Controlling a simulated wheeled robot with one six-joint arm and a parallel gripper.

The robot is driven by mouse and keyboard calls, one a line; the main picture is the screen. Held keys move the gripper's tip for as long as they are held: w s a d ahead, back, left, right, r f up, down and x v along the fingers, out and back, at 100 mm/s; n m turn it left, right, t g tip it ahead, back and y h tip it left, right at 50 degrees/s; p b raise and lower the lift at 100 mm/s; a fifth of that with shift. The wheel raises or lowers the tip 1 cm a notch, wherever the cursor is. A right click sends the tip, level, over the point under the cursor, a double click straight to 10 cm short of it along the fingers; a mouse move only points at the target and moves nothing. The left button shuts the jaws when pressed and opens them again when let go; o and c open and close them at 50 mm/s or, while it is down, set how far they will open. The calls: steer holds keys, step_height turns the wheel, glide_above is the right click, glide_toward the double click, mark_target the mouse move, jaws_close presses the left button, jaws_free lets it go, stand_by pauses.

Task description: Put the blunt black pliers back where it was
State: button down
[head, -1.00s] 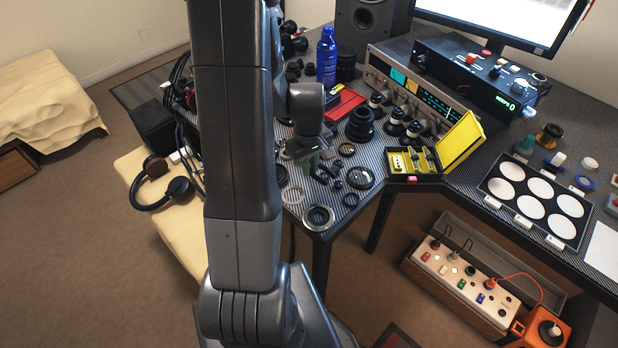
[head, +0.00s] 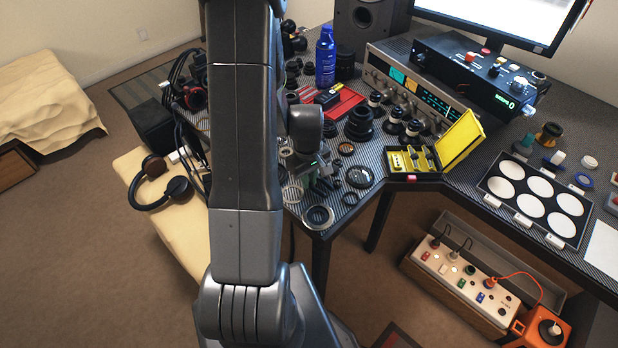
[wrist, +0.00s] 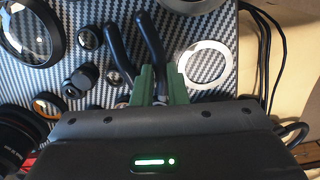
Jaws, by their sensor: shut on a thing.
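The blunt black pliers show in the wrist view as two curved black handles (wrist: 151,42) pointing away from my gripper. Their jaw end is hidden between the fingers and under the gripper body. My gripper (wrist: 157,82) has green fingers shut on the pliers. In the head view my gripper (head: 312,176) is low over the front corner of the patterned desk (head: 345,212), partly behind my arm. The pliers are small and dark there. I cannot tell whether they touch the desk top.
A metal ring (wrist: 204,64) lies right of the pliers, and a large black-rimmed lens (wrist: 32,30) lies left. A red tray (head: 347,108) with tools, a blue bottle (head: 326,58) and an open yellow box (head: 415,176) stand farther back. Small lens parts crowd the corner.

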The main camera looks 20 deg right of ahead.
steer(key=shift+f, duration=0.35)
steer(key=c, duration=1.4)
jaws_free()
steer(key=shift+c, duration=0.2)
steer(key=shift+r, duration=0.15)
steer(key=shift+r+p, duration=0.55)
steer(key=shift+r, duration=0.1)
step_height(320, 180, up, 12)
steer(key=shift+a+f, duration=0.15)
steer(key=shift+f, duration=0.05)
